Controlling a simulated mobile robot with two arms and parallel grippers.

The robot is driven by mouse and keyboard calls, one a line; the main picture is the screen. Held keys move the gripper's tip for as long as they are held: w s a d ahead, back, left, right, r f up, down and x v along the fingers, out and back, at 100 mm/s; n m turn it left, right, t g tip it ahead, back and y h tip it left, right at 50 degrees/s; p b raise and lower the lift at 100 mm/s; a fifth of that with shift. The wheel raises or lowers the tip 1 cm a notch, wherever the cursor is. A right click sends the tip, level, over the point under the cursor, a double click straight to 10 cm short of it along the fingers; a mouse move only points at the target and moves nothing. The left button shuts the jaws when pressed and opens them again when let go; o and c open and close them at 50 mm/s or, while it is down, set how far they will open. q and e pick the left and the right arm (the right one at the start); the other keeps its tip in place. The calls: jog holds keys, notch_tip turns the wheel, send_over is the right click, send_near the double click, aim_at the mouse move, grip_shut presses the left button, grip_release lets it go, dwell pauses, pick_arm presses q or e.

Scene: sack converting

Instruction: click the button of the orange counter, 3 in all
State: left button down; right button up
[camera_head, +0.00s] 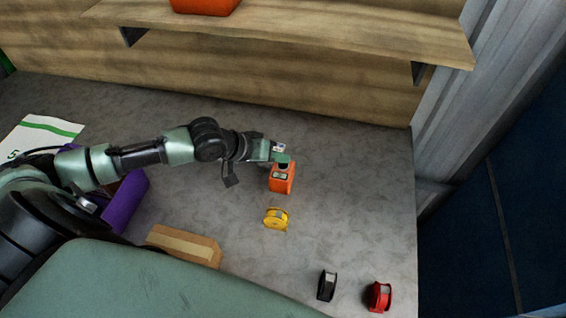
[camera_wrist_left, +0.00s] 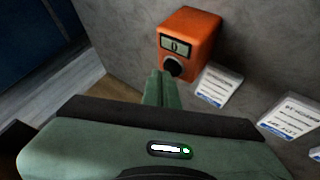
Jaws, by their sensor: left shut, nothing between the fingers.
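The orange counter (camera_head: 282,183) stands on the grey table in front of my left gripper. In the left wrist view the counter (camera_wrist_left: 190,27) has a small display reading 0 and a round black button (camera_wrist_left: 172,67) below it. My left gripper (camera_head: 284,158) is shut and empty, its fingertips close to the counter's button. In the wrist view the shut fingertips (camera_wrist_left: 161,78) lie just beside the button and partly overlap its edge; I cannot tell whether they touch it. My right gripper is not in view.
A purple object (camera_head: 125,203) and a brown box (camera_head: 185,245) are left. White labels (camera_wrist_left: 219,86) lie beside the counter. A wooden shelf (camera_head: 300,32) hangs behind.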

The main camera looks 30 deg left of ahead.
aim_at(279, 165)
pick_arm(q)
jog(key=shift+f, duration=0.5)
dwell(0.4)
jog(key=shift+r+p, duration=1)
jog(key=shift+p, duration=0.25)
notch_tip(279, 165, up, 5)
jog(key=p, duration=0.5)
jog(key=shift+r+p, duration=0.1)
jog(key=shift+p, duration=0.3)
dwell(1.7)
